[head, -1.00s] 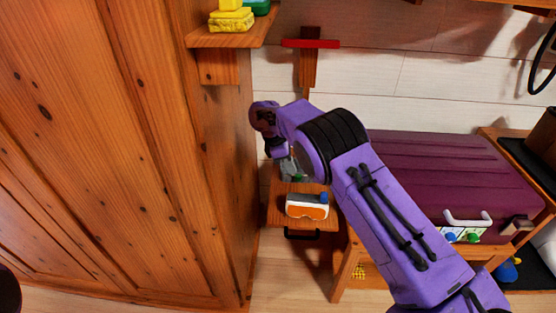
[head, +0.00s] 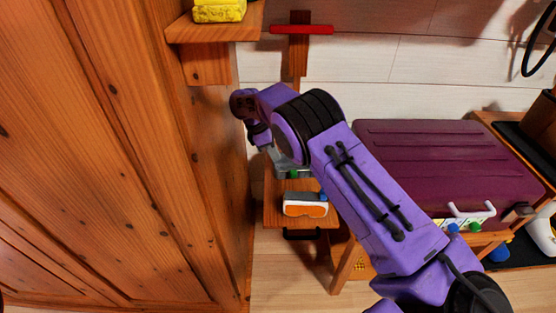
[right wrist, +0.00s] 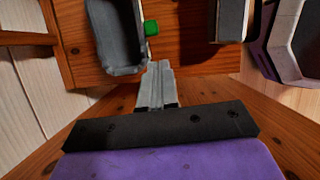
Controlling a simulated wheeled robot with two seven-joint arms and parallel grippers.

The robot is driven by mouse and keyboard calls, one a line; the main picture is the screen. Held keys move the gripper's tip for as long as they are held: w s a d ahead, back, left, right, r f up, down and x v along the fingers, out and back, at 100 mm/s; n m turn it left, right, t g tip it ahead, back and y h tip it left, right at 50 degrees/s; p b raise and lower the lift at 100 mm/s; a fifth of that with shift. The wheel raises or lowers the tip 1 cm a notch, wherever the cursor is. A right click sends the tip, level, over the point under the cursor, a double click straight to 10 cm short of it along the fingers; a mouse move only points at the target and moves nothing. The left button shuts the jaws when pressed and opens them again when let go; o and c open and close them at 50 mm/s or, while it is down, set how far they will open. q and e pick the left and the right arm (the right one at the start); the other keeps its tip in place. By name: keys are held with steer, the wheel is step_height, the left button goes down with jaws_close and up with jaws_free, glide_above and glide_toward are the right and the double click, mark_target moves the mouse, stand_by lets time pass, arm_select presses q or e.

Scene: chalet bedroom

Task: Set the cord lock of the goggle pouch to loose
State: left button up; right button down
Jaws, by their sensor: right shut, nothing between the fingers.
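A white and orange goggle-shaped item (head: 305,210) with a blue button (head: 323,197) lies on a small wooden shelf; I take it to be the goggle pouch. Just behind it is a grey item (head: 287,172) with a green button (head: 293,174), partly hidden by my right gripper (head: 276,160). The right wrist view shows a grey hollow item (right wrist: 117,45) with a green button (right wrist: 151,28) on its right side. My right gripper (right wrist: 156,72) is shut and empty, with its tips close below that button; contact cannot be told. The cord lock's setting is unclear. My left gripper is out of view.
A tall wooden panel (head: 130,160) stands close left of the small shelf. A maroon case (head: 440,165) lies on a wooden bench at right. A red bar (head: 302,29) on a wooden post is behind. A yellow item (head: 218,10) sits on an upper shelf.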

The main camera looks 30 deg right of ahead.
mark_target(293, 174)
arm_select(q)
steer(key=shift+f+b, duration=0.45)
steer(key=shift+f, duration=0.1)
arm_select(e)
steer(key=x, duration=0.8)
steer(key=shift+s+d+f, duration=0.1)
steer(key=shift+d+f, duration=0.05)
steer(key=shift+f, duration=0.15)
